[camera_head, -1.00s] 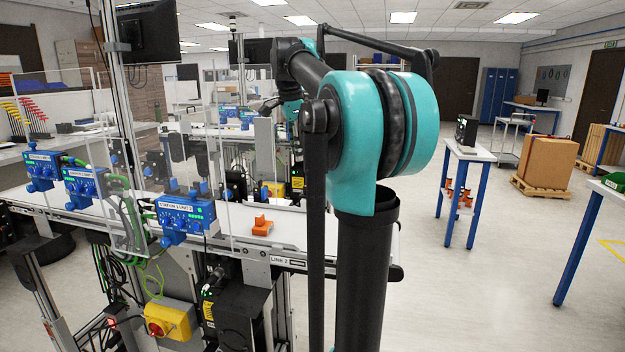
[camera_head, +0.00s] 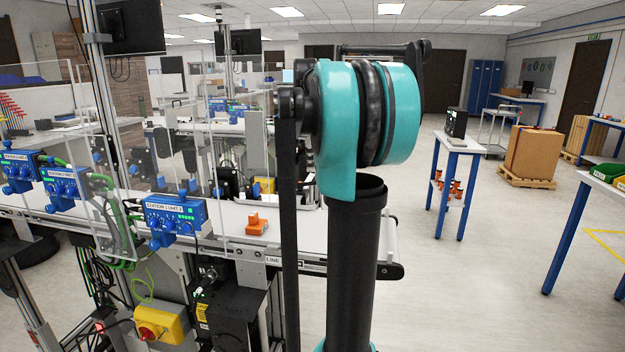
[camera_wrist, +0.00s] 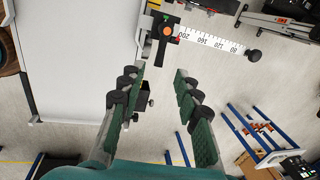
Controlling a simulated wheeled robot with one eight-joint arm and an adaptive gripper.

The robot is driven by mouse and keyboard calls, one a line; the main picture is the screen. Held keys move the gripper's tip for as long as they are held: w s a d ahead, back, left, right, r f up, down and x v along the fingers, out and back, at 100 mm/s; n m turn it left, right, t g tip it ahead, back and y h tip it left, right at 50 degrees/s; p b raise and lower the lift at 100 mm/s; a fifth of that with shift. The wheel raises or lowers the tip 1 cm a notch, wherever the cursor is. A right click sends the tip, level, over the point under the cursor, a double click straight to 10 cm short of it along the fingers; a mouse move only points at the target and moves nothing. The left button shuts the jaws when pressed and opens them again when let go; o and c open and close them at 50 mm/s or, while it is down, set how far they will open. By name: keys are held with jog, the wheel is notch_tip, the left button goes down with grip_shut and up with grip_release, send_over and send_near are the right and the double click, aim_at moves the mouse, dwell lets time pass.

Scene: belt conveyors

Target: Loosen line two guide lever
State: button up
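In the wrist view my gripper (camera_wrist: 160,73) is open, with its two dark green-padded fingers apart and nothing held between them. Just beyond the fingertips is a black clamp (camera_wrist: 158,20) with an orange round centre, beside a white numbered scale (camera_wrist: 212,42). A black knob (camera_wrist: 253,55) sits at the scale's right end. A small black part (camera_wrist: 143,88) shows beside the left finger; I cannot tell which part is the guide lever's handle. In the head view the line two label (camera_head: 272,260) is partly covered by my arm, and my gripper is hidden.
The white belt (camera_head: 311,247) carries an orange block (camera_head: 257,224). Blue station units (camera_head: 174,217) and clear panels (camera_head: 240,150) stand along it. A yellow switch box (camera_head: 160,325) is below. The floor to the right is open, up to a blue-legged table (camera_head: 459,142).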

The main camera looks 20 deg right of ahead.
jog(key=f, duration=0.4)
jog(key=w+f, duration=0.1)
jog(key=f, duration=0.1)
jog(key=shift+d+f, duration=0.35)
jog(key=shift+f, duration=0.05)
jog(key=shift+c, duration=0.4)
grip_shut()
